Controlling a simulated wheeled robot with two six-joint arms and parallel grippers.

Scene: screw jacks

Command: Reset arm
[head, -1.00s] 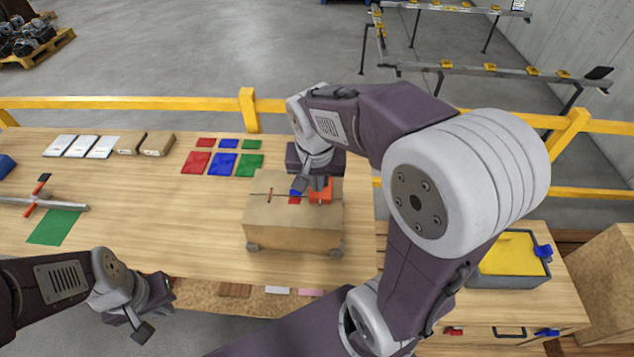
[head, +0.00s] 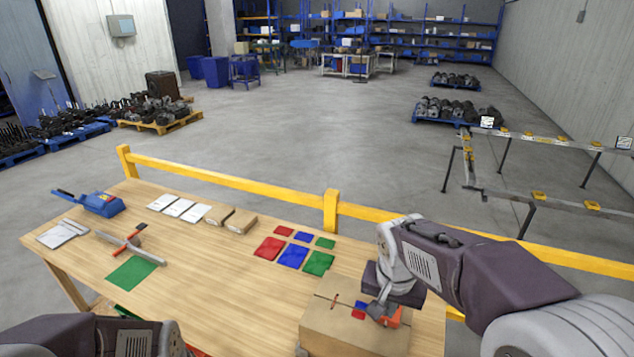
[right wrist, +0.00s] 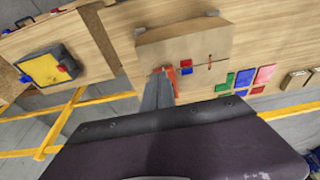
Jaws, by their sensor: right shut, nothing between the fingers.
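My right gripper (head: 380,311) points down at the top of a brown box (head: 345,332) on the wooden workbench. Its fingers are shut with nothing between them, and they show together in the right wrist view (right wrist: 159,92). An orange-red piece (right wrist: 171,78) is right beside the fingertips; I cannot tell whether they touch it. Small red and blue pieces (right wrist: 186,67) lie on the box near it. A part of my left arm shows at the lower left of the head view, but its gripper is out of frame.
Red, blue and green pads (head: 292,255) lie behind the box. Left of them are cartons (head: 238,221), white packets (head: 179,208), a green sheet (head: 133,272) and a blue tool (head: 100,204). A yellow rail (head: 240,185) runs behind the workbench. The bench middle is clear.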

